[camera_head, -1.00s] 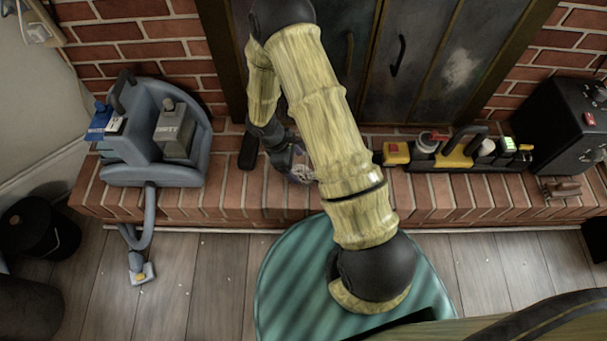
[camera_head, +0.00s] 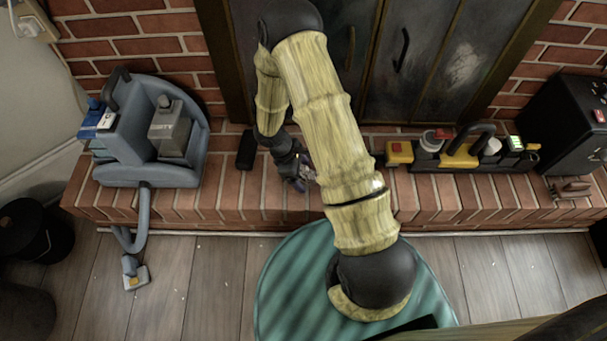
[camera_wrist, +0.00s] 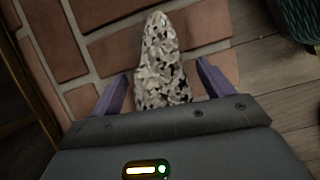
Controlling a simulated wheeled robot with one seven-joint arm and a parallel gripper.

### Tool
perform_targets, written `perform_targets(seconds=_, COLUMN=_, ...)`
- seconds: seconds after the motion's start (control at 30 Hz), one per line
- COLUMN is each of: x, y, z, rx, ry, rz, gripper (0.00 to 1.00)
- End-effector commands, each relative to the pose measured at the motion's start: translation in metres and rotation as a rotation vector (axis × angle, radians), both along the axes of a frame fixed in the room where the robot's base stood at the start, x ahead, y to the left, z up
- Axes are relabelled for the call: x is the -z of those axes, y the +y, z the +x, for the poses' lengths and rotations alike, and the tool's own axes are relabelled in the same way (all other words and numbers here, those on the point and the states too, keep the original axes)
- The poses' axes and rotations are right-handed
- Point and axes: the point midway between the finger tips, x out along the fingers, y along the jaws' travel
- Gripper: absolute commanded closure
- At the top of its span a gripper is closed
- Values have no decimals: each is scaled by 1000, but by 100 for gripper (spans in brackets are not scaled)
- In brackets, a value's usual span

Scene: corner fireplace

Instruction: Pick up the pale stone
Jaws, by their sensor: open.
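The pale stone (camera_wrist: 165,65) shows in the wrist view as a long, tapered, white piece with black and tan speckles. It lies on the brick hearth. My gripper (camera_wrist: 162,85) is open, with one purple finger on each side of the stone's near part. The stone's near end is hidden behind the gripper body, and I cannot tell whether the fingers touch it. In the head view my gripper (camera_head: 300,178) is low over the hearth, partly behind my arm, and the stone is mostly hidden there.
A blue-grey carpet cleaner (camera_head: 150,140) stands left on the hearth (camera_head: 240,205). A small black object (camera_head: 246,150) lies just left of my gripper. A yellow-and-black tool organizer (camera_head: 455,153) and a black box (camera_head: 565,125) stand right. Dark fireplace doors (camera_head: 410,70) rise behind.

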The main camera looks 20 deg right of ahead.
Motion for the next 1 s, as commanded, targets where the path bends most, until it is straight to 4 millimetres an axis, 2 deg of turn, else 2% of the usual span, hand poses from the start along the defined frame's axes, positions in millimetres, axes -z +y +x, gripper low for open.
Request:
perform_targets(seconds=0.07, x=0, y=0, z=0, rx=0, ry=0, rz=0, gripper=20)
perform_targets(seconds=0.4, x=0, y=0, z=0, rx=0, ry=0, rz=0, gripper=85)
perform_targets(seconds=0.63, x=-1, y=0, z=0, rx=0, ry=-1, rz=0, gripper=86)
perform_targets(seconds=0.77, x=-8, y=0, z=1, rx=0, ry=-1, rz=0, gripper=86)
perform_targets(seconds=1.0, x=-44, y=0, z=1, rx=0, ry=-2, rz=-1, gripper=86)
